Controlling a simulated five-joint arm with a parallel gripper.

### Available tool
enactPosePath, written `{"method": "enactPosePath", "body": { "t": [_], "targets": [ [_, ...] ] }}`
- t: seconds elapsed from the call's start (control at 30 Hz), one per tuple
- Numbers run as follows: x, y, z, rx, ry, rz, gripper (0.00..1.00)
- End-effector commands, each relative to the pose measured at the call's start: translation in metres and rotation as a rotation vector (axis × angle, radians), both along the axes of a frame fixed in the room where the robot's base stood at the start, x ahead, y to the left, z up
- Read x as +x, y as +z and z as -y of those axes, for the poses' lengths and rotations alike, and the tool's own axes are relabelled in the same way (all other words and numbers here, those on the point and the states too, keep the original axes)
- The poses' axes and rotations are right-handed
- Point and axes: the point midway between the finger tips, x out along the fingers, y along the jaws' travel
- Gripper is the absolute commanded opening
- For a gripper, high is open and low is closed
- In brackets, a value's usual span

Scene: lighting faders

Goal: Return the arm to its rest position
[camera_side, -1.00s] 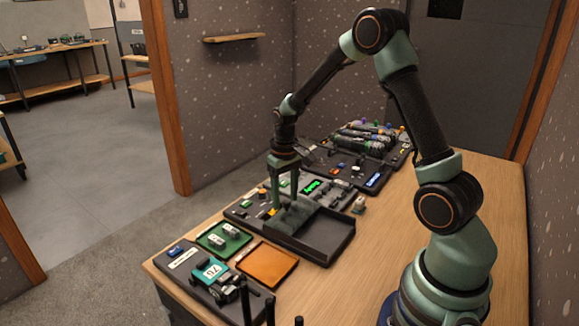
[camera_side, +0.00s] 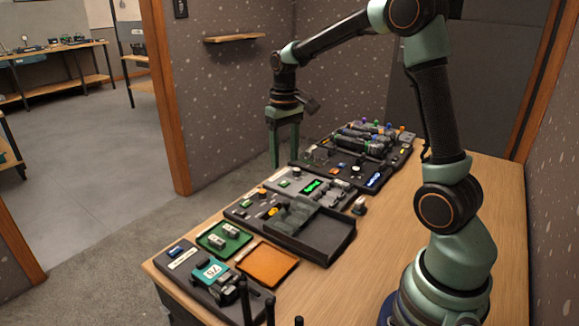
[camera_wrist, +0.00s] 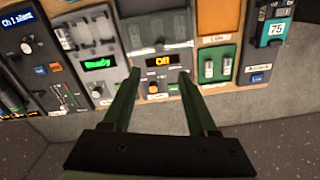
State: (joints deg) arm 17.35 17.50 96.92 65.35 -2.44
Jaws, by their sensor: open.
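My gripper (camera_side: 285,150) is raised in the air at the back left of the panels in the side view, with its fingers pointing down and nothing between them. In the wrist view my gripper (camera_wrist: 160,88) shows two green fingers spread apart and empty. Beyond the fingertips is a panel with an orange "Off" display (camera_wrist: 162,60) and an orange knob (camera_wrist: 153,88). The fader panel (camera_side: 335,188) with the green "Ready" display (camera_side: 311,186) sits on the table below and to the right of my gripper. The same "Ready" display also shows in the wrist view (camera_wrist: 99,63).
A dark open tray (camera_side: 325,240), an orange pad (camera_side: 267,263), a green pad (camera_side: 224,238) and a teal device marked 75 (camera_side: 210,271) lie nearer the front. A panel with several coloured knobs (camera_side: 370,140) is at the back. The table's right side (camera_side: 400,215) is clear.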

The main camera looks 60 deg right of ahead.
Motion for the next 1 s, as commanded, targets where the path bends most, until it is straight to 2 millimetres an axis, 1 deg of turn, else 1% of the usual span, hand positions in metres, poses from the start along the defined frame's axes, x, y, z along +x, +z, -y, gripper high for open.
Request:
{"method": "enactPosePath", "body": {
  "t": [0.27, 0.37, 0.43, 0.57, 0.7, 0.83, 1.0],
  "targets": [
    [0.0, 0.001, 0.0, 0.0, 0.0, 0.001, 0.59],
    [-0.002, 0.005, -0.004, -0.004, 0.007, 0.014, 0.59],
    [-0.005, 0.012, -0.01, -0.01, 0.018, 0.034, 0.59],
    [-0.019, 0.033, -0.032, -0.027, 0.053, 0.097, 0.59],
    [-0.04, 0.052, -0.057, -0.043, 0.098, 0.181, 0.59],
    [-0.061, 0.064, -0.079, -0.054, 0.14, 0.257, 0.59],
    [-0.089, 0.07, -0.103, -0.063, 0.193, 0.359, 0.59]
  ]
}}
